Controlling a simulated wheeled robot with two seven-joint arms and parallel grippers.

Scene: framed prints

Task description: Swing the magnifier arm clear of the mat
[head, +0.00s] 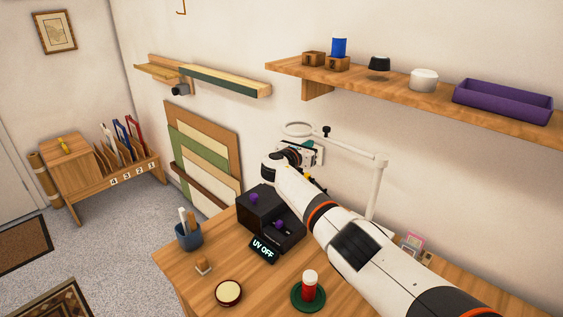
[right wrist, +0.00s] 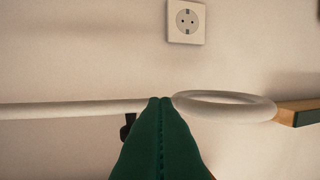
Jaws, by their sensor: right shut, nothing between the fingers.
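The white magnifier has a ring (head: 297,136) at the left end of a thin horizontal arm (head: 350,151), carried by an upright post (head: 377,188) at the back of the table. A dark knob (head: 326,131) stands near the ring. My right gripper (head: 310,149) is just below the ring and arm in the head view. In the right wrist view its green fingers (right wrist: 160,101) are shut and empty, overlapping the arm (right wrist: 70,110) beside the ring (right wrist: 225,116); contact cannot be told. I cannot make out the mat; my right arm covers much of the table. My left gripper is out of view.
A black box (head: 262,212) with purple knobs and a "UV OFF" display (head: 264,249) stands below my right forearm. A pen cup (head: 188,237), a round tin (head: 228,292) and a red-and-white cylinder (head: 309,286) stand nearer. A wooden shelf (head: 400,95) runs along the wall above.

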